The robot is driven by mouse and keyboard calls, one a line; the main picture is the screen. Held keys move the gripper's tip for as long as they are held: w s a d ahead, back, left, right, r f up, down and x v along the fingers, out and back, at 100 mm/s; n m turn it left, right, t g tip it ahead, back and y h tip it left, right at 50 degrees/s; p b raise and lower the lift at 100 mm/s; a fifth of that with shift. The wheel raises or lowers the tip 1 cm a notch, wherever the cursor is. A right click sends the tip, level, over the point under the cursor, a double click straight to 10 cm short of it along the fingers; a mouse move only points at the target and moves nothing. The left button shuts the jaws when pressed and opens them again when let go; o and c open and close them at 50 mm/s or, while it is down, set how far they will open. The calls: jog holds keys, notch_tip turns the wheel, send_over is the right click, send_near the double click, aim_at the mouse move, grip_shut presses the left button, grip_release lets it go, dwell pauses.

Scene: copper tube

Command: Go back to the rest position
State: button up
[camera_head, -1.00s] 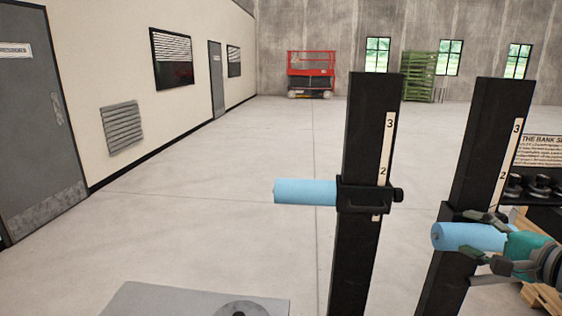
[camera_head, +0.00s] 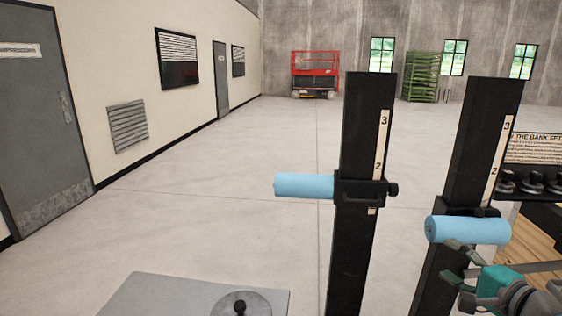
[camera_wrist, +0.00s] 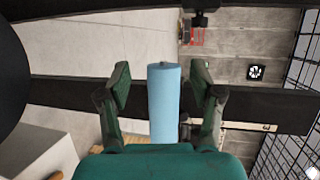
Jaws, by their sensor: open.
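My gripper (camera_head: 456,263) is at the lower right in the head view, with its fingers spread apart and empty. It is just below a blue foam cylinder (camera_head: 468,230) on the right black post (camera_head: 484,150). In the wrist view my gripper (camera_wrist: 160,70) shows its two fingers either side of a blue cylinder (camera_wrist: 164,100), with a gap on each side. A second blue cylinder (camera_head: 303,185) sticks out left from the left black post (camera_head: 365,130). No copper tube can be made out.
A grey plate with a round knob (camera_head: 150,295) is at the bottom left. A dark rack with weights (camera_head: 530,184) stands at the right edge. A red lift (camera_head: 315,73) and green stack (camera_head: 421,76) are far back. The floor left of the posts is clear.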

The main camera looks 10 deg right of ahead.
jog(key=s+a+f+n+h, duration=0.1)
jog(key=s+a+f, duration=0.3)
jog(key=f, duration=0.4)
jog(key=s+a+f+n+h, duration=0.1)
jog(key=s+a+f, duration=0.3)
jog(key=a+f, duration=0.2)
jog(key=s+a+f+n+h, duration=0.1)
jog(key=s+a+f, duration=0.3)
jog(key=f, duration=0.6)
jog(key=shift+a+n+g, duration=0.4)
jog(key=shift+a+n, duration=0.1)
jog(key=shift+n, duration=0.1)
jog(key=s+a+n, duration=0.3)
jog(key=s+n, duration=0.1)
jog(key=s, duration=0.5)
jog(key=s+a+n+y, duration=0.1)
jog(key=s+a+n, duration=0.2)
jog(key=s, duration=0.6)
jog(key=s+a+n, duration=0.3)
jog(key=s+n, duration=0.3)
jog(key=s, duration=0.3)
jog(key=shift+a+y, duration=0.25)
jog(key=shift+y, duration=0.05)
